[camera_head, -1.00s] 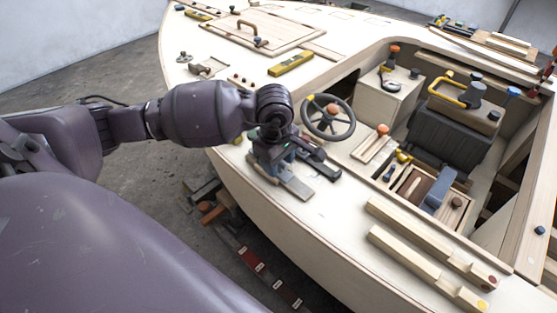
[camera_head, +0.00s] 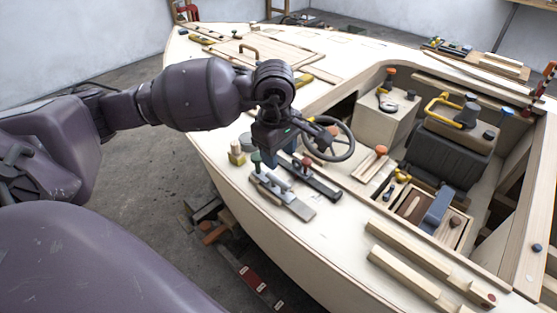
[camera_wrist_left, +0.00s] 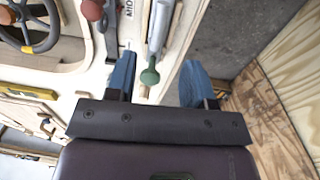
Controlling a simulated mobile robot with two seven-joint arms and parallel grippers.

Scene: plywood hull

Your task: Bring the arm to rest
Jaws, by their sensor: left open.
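My left gripper (camera_head: 270,158) is open and empty, pointing down above the deck (camera_head: 262,213) of the plywood hull. In the left wrist view its two blue fingers stand wide apart (camera_wrist_left: 156,75). A green knob on a metal lever (camera_wrist_left: 150,76) shows between them from above; I cannot tell the exact gap. In the head view this clamp (camera_head: 283,193) lies on a grey plate under the gripper, with the green knob (camera_head: 256,158) beside the fingers. My purple arm reaches in from the left. The right gripper is not in view.
A black steering wheel (camera_head: 349,147) stands close to the right of the gripper. A dark flat bar (camera_head: 318,180) lies beside the clamp. Wooden strips (camera_head: 408,280) lie at the deck's front.

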